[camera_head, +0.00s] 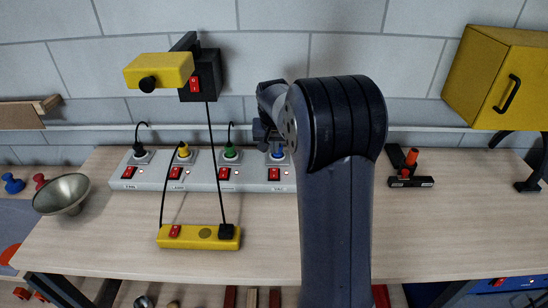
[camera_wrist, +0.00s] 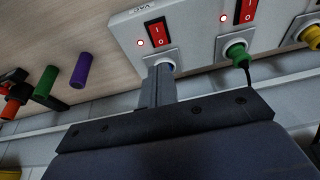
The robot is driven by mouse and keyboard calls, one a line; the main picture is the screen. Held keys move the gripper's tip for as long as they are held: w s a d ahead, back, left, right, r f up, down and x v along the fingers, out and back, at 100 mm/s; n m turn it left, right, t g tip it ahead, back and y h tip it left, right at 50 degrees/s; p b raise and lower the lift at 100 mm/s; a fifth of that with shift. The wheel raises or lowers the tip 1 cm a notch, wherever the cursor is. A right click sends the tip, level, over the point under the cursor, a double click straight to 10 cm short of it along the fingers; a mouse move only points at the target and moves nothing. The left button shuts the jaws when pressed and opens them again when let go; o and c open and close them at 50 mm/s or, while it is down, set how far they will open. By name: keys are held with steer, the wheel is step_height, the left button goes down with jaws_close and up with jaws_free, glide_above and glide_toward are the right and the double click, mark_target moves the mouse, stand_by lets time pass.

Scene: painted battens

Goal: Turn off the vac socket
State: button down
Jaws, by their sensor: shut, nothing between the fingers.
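The vac socket is the rightmost on a long white power strip (camera_head: 203,184), with a VAC label, a red rocker switch (camera_head: 273,174) and a small red lamp that looks lit. In the wrist view the strip is upside down, with the vac switch (camera_wrist: 157,32) at upper middle and its lamp (camera_wrist: 140,43) glowing. A blue plug (camera_head: 278,153) sits in that socket; in the wrist view my fingers hide it. My gripper (camera_wrist: 162,70) is shut and empty, its tips in front of the socket just beside the switch. Contact cannot be told.
A green plug (camera_wrist: 236,52) and its switch (camera_wrist: 245,10) are beside the vac socket. A yellow power strip (camera_head: 198,238) lies in front. A metal bowl (camera_head: 62,194) stands left. Bare wood (camera_head: 430,240) lies right.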

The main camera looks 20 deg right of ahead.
mark_target(274, 170)
steer(key=shift+v, duration=0.95)
steer(key=shift+w+d+r+b, duration=0.15)
steer(key=shift+w+d+b, duration=0.05)
steer(key=shift+w+b, duration=0.65)
steer(key=shift+s, duration=0.1)
steer(key=p+x, duration=0.1)
steer(key=x, duration=0.5)
steer(key=p+x, duration=0.2)
steer(key=x, duration=0.5)
steer(key=shift+s, duration=0.2)
steer(key=shift+f, duration=0.55)
steer(key=shift+w+f, duration=0.1)
steer(key=shift+f, duration=0.05)
